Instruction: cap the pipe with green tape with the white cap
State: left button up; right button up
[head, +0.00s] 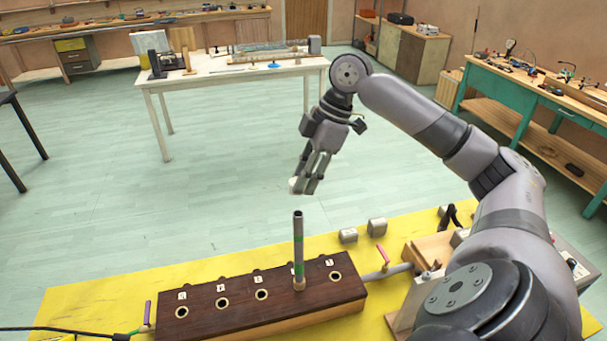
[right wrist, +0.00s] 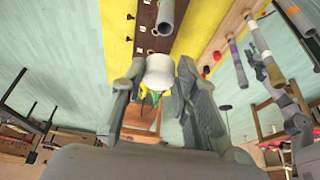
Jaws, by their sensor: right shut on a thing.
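The pipe with green tape (head: 298,245) stands upright in a hole of a dark wooden block (head: 215,305), its open top end bare. A grey pipe end (right wrist: 166,16) also shows at the top of the right wrist view. My right gripper (head: 305,186) is above the block, higher than the pipe's top and apart from it. It is shut on the white cap (right wrist: 158,71), which shows between the fingers in the right wrist view. In the head view only a small part of the cap (head: 294,185) shows at the fingertips. My left gripper does not show in the head view.
The block has several other open, labelled holes and rests on a yellow tabletop (head: 90,295). Two small grey parts (head: 376,226) lie behind it. Pipes with coloured bands (right wrist: 236,62) show in the right wrist view. A white table (head: 225,70) stands far back.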

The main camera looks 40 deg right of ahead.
aim_at(302, 213)
jog(key=shift+d+r, duration=0.1)
notch_tip(302, 213, down, 2)
jog(key=shift+f+b, duration=0.15)
jog(key=shift+b, duration=0.55)
jog(key=shift+f+b, duration=1.2)
jog(key=shift+f, duration=0.65)
pick_arm(q)
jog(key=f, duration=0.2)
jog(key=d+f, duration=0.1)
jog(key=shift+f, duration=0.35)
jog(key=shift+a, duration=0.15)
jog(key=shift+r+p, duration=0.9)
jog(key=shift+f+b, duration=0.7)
jog(key=shift+b, duration=0.05)
pick_arm(e)
jog(key=shift+s+f, duration=0.1)
jog(key=shift+f, duration=1.55)
jog(key=o, duration=0.8)
jog(key=shift+o, duration=0.2)
